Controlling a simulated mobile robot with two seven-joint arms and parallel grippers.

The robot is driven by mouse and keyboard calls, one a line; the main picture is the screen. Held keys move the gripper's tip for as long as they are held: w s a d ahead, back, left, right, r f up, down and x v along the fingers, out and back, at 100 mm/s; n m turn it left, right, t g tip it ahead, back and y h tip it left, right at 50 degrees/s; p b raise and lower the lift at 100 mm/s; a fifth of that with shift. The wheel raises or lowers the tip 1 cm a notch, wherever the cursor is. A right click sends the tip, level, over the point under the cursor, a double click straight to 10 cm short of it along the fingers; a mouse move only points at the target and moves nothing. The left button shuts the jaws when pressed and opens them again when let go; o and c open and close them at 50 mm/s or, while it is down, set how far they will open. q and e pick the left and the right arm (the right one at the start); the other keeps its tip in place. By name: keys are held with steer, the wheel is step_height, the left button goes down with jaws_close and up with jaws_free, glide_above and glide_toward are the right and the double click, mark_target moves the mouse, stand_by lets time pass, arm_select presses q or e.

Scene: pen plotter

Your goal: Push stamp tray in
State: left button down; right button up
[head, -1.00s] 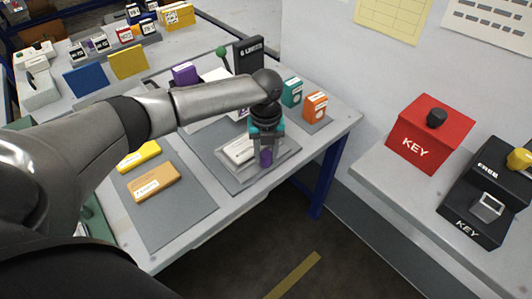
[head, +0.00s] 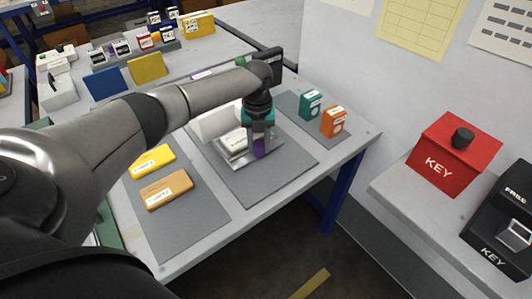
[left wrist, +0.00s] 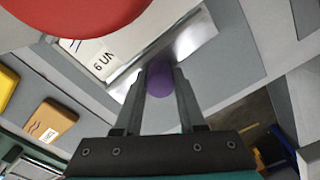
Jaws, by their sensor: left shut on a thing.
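The stamp tray (head: 235,160) is a thin light metal plate carrying a white labelled block (head: 233,141). It sits at the front of a white machine (head: 214,122) on a grey mat. My left gripper (head: 258,146) is at the tray's front right and is shut on a purple knob (head: 260,149). In the left wrist view the knob (left wrist: 160,80) lies between the two fingers, with the shiny tray (left wrist: 190,42) just beyond. My arm hides part of the machine. My right gripper is not in view.
A teal box (head: 310,104) and an orange box (head: 333,122) stand to the right. Yellow (head: 152,160) and tan (head: 168,190) blocks lie on a mat to the left. A red KEY box (head: 452,155) stands on a separate bench. The mat in front of the tray is clear.

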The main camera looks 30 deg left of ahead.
arm_select(q)
steer(key=shift+w+a+r, duration=0.1)
steer(key=shift+a, duration=0.2)
steer(key=c, duration=0.8)
jaws_free()
steer(key=o, duration=0.3)
step_height(320, 180, up, 15)
steer(key=p, duration=0.3)
steer(key=shift+p, duration=0.3)
steer(key=shift+d, duration=0.15)
